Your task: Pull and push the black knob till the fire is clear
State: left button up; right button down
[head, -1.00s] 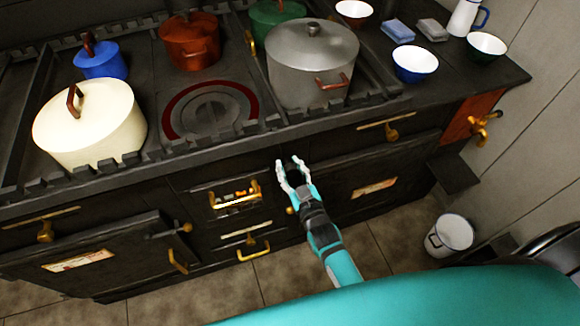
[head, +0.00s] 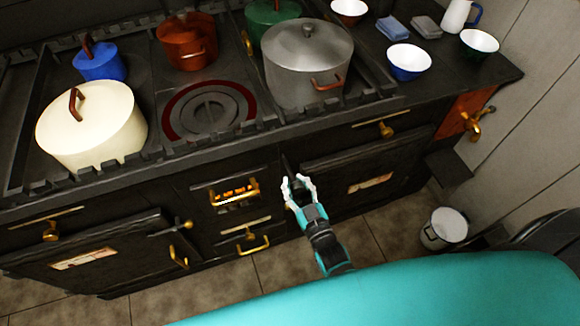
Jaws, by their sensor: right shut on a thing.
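My right gripper (head: 298,181) is in front of the stove, just right of the small fire grate. Its pale fingers are closed around the black knob, which they mostly hide. A dark rod (head: 287,163) shows just beyond the fingertips, against the stove front. The fire (head: 233,192) glows orange behind the bars of the grate, left of my gripper. My left gripper is not in view.
The black stove carries a cream pot (head: 95,130), a grey pot (head: 306,75), and blue, orange and green pots. Oven doors flank the grate. A white bucket (head: 444,229) stands on the floor at right.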

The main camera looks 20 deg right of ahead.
jog(key=shift+s+f, duration=0.1)
jog(key=shift+s, duration=0.05)
jog(key=c, duration=0.9)
grip_release()
jog(key=s+d, duration=0.1)
jog(key=s, duration=1.1)
